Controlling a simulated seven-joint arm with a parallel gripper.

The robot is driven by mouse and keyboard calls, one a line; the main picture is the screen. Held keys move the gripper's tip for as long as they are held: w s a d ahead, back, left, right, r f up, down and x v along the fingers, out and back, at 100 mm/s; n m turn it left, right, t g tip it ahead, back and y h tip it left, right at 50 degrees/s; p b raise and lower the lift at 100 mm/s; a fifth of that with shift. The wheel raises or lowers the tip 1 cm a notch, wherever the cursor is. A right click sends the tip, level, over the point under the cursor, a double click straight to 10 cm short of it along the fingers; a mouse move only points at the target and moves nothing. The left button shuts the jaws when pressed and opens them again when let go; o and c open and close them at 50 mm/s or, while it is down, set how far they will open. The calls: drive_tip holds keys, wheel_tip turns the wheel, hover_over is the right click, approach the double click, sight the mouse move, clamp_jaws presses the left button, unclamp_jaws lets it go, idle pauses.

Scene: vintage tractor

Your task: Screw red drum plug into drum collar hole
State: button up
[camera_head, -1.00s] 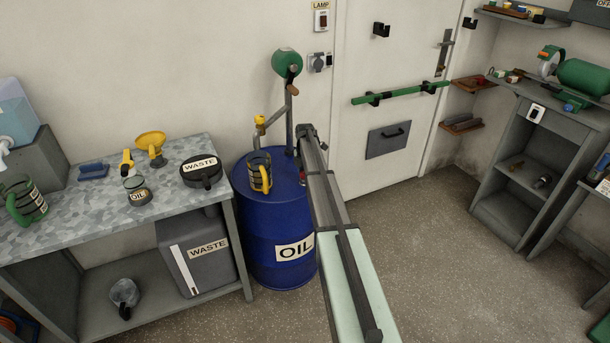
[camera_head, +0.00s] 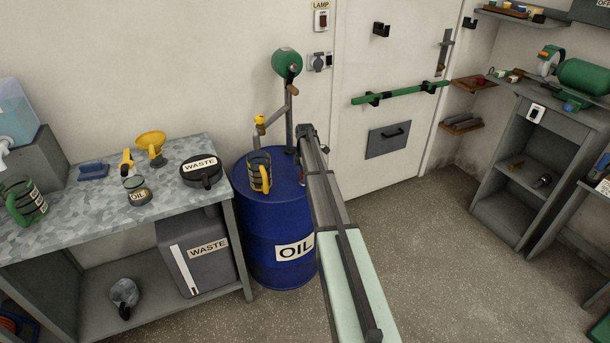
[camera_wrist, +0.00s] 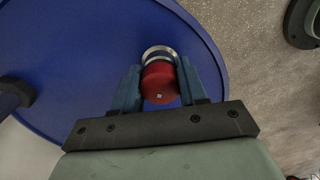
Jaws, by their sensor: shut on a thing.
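The red drum plug (camera_wrist: 160,84) shows in the wrist view between the two blue fingers of my gripper (camera_wrist: 160,88). My gripper is shut on it from both sides. The metallic drum collar (camera_wrist: 158,51) shows as a bright ring just beyond the plug, near the edge of the blue drum top. The plug overlaps the collar's near side in this view; I cannot tell whether it sits in the hole. The blue oil drum (camera_head: 272,222) stands against the wall beside my arm.
A dark jug with a yellow handle (camera_head: 259,172) stands on the drum top, left of my arm. A hand pump with a green housing (camera_head: 286,63) rises behind it. A workbench (camera_head: 75,207) with containers is at left. Open floor (camera_head: 440,250) lies right.

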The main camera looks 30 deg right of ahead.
idle(0.3)
drive_tip(key=shift+m, duration=0.9)
drive_tip(key=shift+s+m, duration=0.1)
drive_tip(key=shift+m, duration=0.7)
drive_tip(key=o, duration=0.6)
